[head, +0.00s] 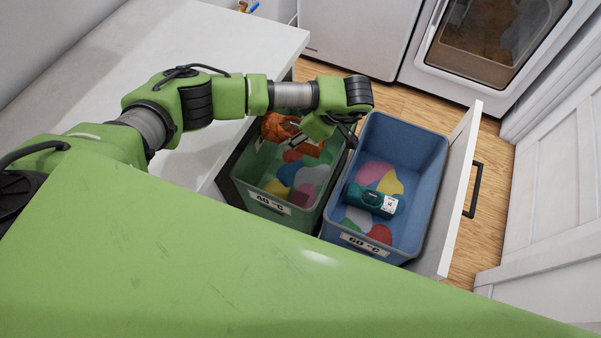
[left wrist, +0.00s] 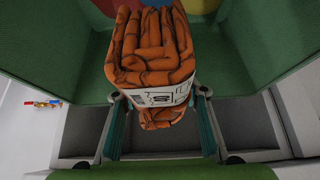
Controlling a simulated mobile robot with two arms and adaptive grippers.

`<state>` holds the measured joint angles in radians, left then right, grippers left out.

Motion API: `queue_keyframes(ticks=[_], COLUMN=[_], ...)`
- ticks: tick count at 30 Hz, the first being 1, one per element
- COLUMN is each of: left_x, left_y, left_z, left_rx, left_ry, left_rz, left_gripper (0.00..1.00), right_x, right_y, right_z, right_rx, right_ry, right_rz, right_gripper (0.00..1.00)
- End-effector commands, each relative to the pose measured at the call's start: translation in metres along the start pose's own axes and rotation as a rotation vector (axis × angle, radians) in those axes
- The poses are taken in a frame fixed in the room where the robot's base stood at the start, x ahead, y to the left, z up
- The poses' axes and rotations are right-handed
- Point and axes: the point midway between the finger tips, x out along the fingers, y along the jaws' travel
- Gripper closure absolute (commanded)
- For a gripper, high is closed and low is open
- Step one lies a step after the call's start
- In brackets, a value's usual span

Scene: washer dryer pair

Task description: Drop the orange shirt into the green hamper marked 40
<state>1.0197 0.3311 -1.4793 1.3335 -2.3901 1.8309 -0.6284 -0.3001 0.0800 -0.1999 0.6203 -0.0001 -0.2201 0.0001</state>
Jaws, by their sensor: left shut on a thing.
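The orange shirt (head: 277,127) is a folded or rolled bundle with dark lines and a pale label. My left gripper (head: 302,140) is shut on it over the green hamper (head: 265,203), marked 40 °C. In the left wrist view the shirt (left wrist: 148,55) sits between the two fingers (left wrist: 160,125), with the green hamper walls (left wrist: 73,50) beyond it. The shirt is at or just above the hamper's rear part; its exact height is hard to tell. The arm hides part of the hamper's back rim. My right gripper is not in view.
A blue hamper (head: 433,160) marked 60 °C stands to the right, holding a dark teal bundle (head: 373,200). Both hampers sit in a pulled-out drawer with a white front (head: 457,190). A white counter (head: 200,40) is at left, and white appliances (head: 355,35) stand behind.

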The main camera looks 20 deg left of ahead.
Motion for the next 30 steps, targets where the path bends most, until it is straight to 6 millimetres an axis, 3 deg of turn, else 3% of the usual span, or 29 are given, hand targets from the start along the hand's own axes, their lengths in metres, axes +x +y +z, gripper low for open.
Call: queue_keyframes(ticks=[1,2,4,17,30], left_x=[-0.001,-0.001,-0.001,-0.006,-0.092], left_y=[0.0,0.0,0.0,0.0,0.001], left_z=[-0.001,-0.001,-0.001,0.0,0.0], left_rx=[0.0,0.0,0.0,0.0,0.001], left_ry=[0.0,0.0,0.0,-0.001,-0.001], left_rz=[0.0,0.0,0.0,0.001,0.004], left_gripper=[0.87,0.58,0.41,0.41,0.41], right_x=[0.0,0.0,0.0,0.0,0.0], right_y=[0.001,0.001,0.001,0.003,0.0], right_z=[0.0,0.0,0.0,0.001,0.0], right_rx=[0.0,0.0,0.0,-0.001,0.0], right_ry=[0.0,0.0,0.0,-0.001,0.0], right_rz=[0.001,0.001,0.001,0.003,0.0], right_gripper=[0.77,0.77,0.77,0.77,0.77])
